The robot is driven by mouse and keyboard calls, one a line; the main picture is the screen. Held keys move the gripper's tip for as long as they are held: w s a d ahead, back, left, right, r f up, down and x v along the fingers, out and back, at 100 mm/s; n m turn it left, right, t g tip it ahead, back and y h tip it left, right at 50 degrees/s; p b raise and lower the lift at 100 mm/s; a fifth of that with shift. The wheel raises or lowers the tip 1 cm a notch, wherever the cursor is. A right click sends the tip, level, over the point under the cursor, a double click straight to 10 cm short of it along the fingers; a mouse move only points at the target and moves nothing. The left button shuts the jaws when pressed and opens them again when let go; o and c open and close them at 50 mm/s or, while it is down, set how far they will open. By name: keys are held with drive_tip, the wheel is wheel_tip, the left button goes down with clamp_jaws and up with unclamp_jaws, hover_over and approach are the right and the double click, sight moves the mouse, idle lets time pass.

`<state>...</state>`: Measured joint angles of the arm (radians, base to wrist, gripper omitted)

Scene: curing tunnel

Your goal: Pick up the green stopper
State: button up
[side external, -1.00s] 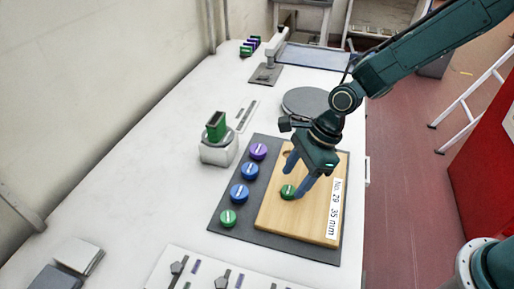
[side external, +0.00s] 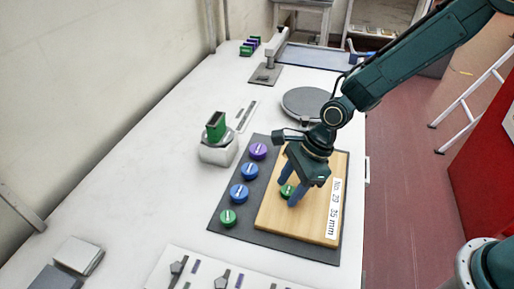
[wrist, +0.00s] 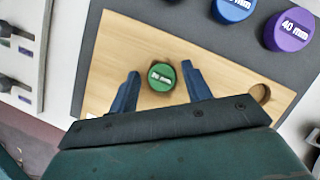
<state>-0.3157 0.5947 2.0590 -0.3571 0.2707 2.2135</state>
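A green stopper (side external: 285,190) with a white label sits on the light wooden board (side external: 315,215); it also shows in the wrist view (wrist: 161,77), in the middle. My gripper (side external: 287,194) is low over the board and open, its blue fingers on either side of this stopper. In the wrist view my gripper (wrist: 160,70) has a clear gap between each finger and the stopper. A second green stopper (side external: 228,218) lies on the dark mat (side external: 225,237), left of the board. The fingers partly hide the board's stopper in the side view.
Two blue stoppers (side external: 239,193) and a purple stopper (side external: 258,152) stand in a row on the mat. A white block with a green display (side external: 217,150) is left of them. A grey disc (side external: 305,102) lies behind. The white table's left side is mostly clear.

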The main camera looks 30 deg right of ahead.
drive_tip(key=shift+d+f, duration=0.1)
drive_tip(key=shift+f, duration=0.1)
drive_tip(key=c, duration=0.5)
wheel_tip(320, 180, up, 20)
drive_tip(key=shift+r, duration=0.15)
idle(0.5)
drive_tip(key=shift+r, duration=0.2)
idle(0.4)
wheel_tip(320, 180, up, 4)
drive_tip(key=r, duration=0.1)
hover_over(290, 190)
drive_tip(key=shift+w+f, duration=0.1)
drive_tip(key=shift+f, duration=0.15)
idle(0.7)
idle(0.4)
